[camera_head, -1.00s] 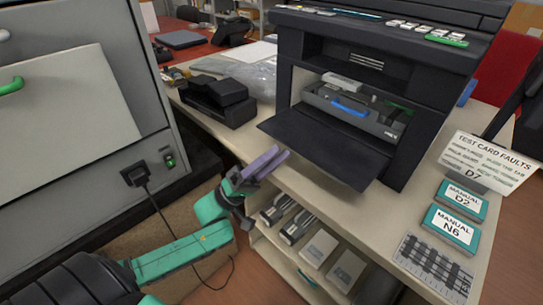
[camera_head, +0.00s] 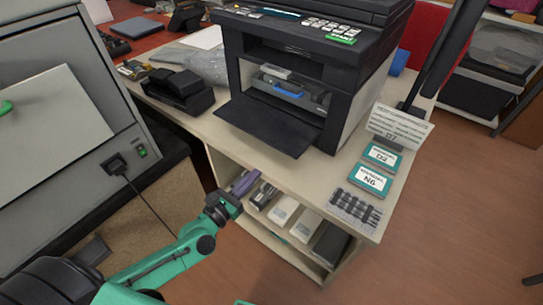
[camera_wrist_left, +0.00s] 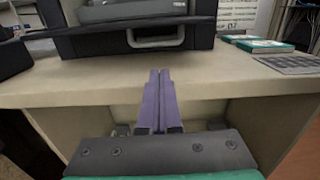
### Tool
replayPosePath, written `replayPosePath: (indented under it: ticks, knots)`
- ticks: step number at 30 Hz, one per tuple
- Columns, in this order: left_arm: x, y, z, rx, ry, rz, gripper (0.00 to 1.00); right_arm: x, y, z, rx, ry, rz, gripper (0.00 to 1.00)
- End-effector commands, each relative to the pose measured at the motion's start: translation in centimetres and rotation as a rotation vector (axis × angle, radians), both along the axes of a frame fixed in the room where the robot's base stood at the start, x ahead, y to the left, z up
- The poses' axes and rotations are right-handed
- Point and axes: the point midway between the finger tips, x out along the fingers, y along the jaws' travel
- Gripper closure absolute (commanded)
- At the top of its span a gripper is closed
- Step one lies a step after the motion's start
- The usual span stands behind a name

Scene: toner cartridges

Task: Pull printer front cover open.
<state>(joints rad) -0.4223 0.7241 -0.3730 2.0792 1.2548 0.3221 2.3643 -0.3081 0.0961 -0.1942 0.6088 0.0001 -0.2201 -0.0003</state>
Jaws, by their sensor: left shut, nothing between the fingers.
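The black printer (camera_head: 300,28) stands on the beige desk. Its front cover (camera_head: 268,124) is folded down and open, sticking out over the desk's front, with a grey cartridge unit with a blue handle (camera_head: 287,92) visible inside. In the left wrist view the cover (camera_wrist_left: 95,42) is seen nearly edge-on, with a grey handle (camera_wrist_left: 155,41) on its outer side. My left gripper (camera_head: 252,174) has its purple fingers shut and empty, below and apart from the cover, in front of the desk's shelf opening. The fingers (camera_wrist_left: 159,74) also show in the left wrist view. My right gripper is not in view.
The desk edge (camera_wrist_left: 40,90) lies just ahead of my left gripper. Shelf boxes (camera_head: 284,210) sit beneath the desktop. A black device (camera_head: 178,92) stands left of the printer, manuals (camera_head: 370,179) to the right. A grey machine (camera_head: 60,150) stands at the left.

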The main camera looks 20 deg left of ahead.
Motion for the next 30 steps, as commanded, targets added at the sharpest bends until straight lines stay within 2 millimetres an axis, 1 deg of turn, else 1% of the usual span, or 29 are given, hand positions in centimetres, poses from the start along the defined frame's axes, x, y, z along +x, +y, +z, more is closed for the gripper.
replayPosePath:
  ticks: [1,3,5,9,12,16,24,26,30]
  knots:
    - [0.9,-0.4,0.4,-0.004,-0.006,0.001,1.0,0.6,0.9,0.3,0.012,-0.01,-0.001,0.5]
    - [2.4,-0.9,0.5,-0.001,-0.006,0.002,1.0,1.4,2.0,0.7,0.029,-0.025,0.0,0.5]
    - [3.6,-1.4,0.6,-0.002,-0.007,0.001,1.0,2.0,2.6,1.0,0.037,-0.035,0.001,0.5]
    - [6.1,-2.4,0.5,0.002,-0.007,0.0,1.0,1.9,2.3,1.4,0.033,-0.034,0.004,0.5]
    - [7.2,-2.8,0.4,0.003,-0.006,0.001,1.0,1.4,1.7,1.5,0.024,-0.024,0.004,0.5]
    - [7.8,-3.1,0.3,0.004,-0.005,0.0,1.0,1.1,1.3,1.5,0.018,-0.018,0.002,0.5]
    - [7.8,-3.0,0.4,0.005,-0.005,0.0,1.0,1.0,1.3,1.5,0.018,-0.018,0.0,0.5]
    - [7.7,-3.0,0.8,0.004,-0.005,0.0,1.0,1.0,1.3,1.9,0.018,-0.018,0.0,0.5]
    - [7.2,-2.8,2.9,0.003,-0.006,0.001,1.0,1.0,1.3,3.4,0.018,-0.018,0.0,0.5]
